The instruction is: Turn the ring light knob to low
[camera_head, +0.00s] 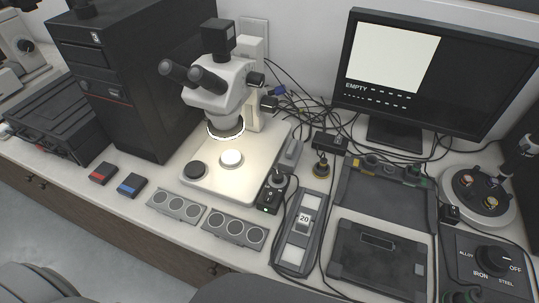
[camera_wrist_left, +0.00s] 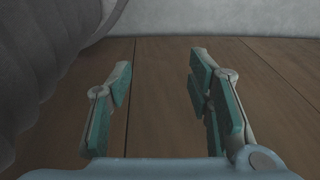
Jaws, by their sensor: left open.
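The microscope (camera_head: 218,80) stands at the back centre, with its ring light (camera_head: 226,130) glowing white under the head. A small black control box (camera_head: 268,197) with a green light sits at the right front of the microscope base. A dark round knob (camera_head: 277,181) is on this box; its pointer setting is too small to read. My left gripper (camera_wrist_left: 160,68) is open and empty in the left wrist view, over a brown wood-like surface. The knob is not in that view, and neither gripper shows in the head view.
Grey trays with round wells (camera_head: 236,230) lie at the front, left of the box. A grey fixture marked 20 (camera_head: 301,232) stands close on its right. Cables run behind and beside it. A monitor (camera_head: 437,75) and a dial panel (camera_head: 490,265) are at the right.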

